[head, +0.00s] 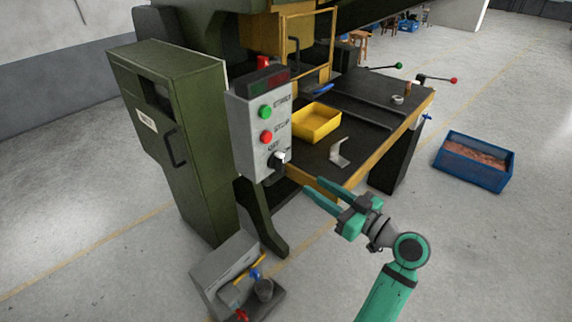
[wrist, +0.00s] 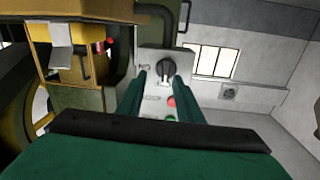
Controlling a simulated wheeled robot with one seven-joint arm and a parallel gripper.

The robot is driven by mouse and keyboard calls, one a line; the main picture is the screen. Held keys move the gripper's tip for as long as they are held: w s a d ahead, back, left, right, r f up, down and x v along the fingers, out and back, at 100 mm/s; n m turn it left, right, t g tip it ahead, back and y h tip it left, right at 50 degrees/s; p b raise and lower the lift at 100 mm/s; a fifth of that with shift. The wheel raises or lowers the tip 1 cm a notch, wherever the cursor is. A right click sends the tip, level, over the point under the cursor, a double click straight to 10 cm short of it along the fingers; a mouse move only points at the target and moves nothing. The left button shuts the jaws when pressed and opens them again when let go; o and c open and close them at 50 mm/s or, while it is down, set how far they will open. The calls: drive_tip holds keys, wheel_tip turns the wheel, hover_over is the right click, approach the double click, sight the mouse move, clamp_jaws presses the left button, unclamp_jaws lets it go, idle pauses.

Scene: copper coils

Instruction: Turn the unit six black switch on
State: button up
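The black switch (head: 277,160) is a rotary knob low on the front of a grey control box (head: 246,143). Above it sit a red button (head: 266,137) and a green button (head: 265,112). My gripper (head: 312,188) is open and empty, in front of the box and to the lower right of the knob, apart from it. In the wrist view the knob (wrist: 166,71) shows beyond and between the two fingertips of my gripper (wrist: 160,78). The red button (wrist: 171,101) shows between the fingers, and the green button is partly hidden by my gripper.
The box is mounted on a green machine beside a green cabinet (head: 185,150). A dark worktable (head: 365,115) to the right holds a yellow bin (head: 316,124) and a bent metal piece (head: 340,153). A blue crate (head: 474,162) stands on the floor. A grey unit (head: 222,270) stands low in front.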

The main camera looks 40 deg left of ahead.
sight(283, 163)
drive_tip(key=shift+n+g, duration=0.8)
drive_tip(key=shift+n, duration=0.1)
drive_tip(key=a+r, duration=0.1)
drive_tip(key=a, duration=0.6)
drive_tip(key=a+r, duration=0.1)
drive_tip(key=a, duration=0.3)
drive_tip(key=shift+w+a+r, duration=0.1)
drive_tip(key=shift+w+r, duration=0.05)
drive_tip(key=shift+r, duration=0.15)
clamp_jaws()
